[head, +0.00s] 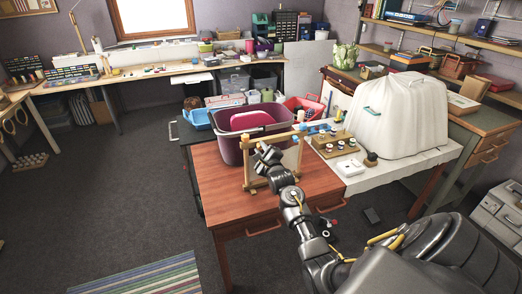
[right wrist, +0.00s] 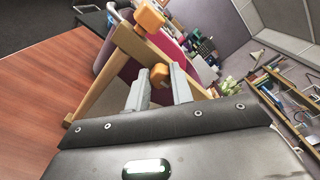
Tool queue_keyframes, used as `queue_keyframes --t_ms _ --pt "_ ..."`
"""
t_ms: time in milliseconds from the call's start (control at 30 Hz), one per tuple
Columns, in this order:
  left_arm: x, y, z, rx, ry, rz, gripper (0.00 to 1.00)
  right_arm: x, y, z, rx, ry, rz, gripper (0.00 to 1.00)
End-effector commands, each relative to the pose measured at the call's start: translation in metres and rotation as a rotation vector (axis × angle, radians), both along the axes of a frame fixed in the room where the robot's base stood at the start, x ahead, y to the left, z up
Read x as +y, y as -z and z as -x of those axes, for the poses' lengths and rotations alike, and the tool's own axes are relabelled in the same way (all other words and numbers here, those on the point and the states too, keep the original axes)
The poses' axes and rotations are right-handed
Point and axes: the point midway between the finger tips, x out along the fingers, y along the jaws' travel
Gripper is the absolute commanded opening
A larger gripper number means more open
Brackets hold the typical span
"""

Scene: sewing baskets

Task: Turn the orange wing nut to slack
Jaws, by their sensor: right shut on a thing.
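The orange wing nut (right wrist: 159,75) shows in the right wrist view, on a wooden frame (right wrist: 134,45). My right gripper (right wrist: 160,73) has its two fingers around this nut and is shut on it. A second orange knob (right wrist: 151,18) sits higher on the same frame, apart from my fingers. In the head view, the wooden frame (head: 246,167) stands upright on the red-brown table, and my right gripper (head: 262,153) is at its near left side. The nut is hidden or too small to make out there. My left gripper is not in view.
A maroon tub (head: 228,145) stands just behind the frame. To the right are a wooden rack of spools (head: 331,142) and a white draped cover (head: 395,115). The red-brown table top (head: 222,185) is bare at the front left.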

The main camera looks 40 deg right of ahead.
Motion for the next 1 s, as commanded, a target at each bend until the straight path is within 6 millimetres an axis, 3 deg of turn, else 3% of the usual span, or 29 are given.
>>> queue_keyframes --t_ms 1000 --pt "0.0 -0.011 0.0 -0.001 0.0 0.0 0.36 0.0 0.003 0.0 0.297 -0.002 0.854 0.0"
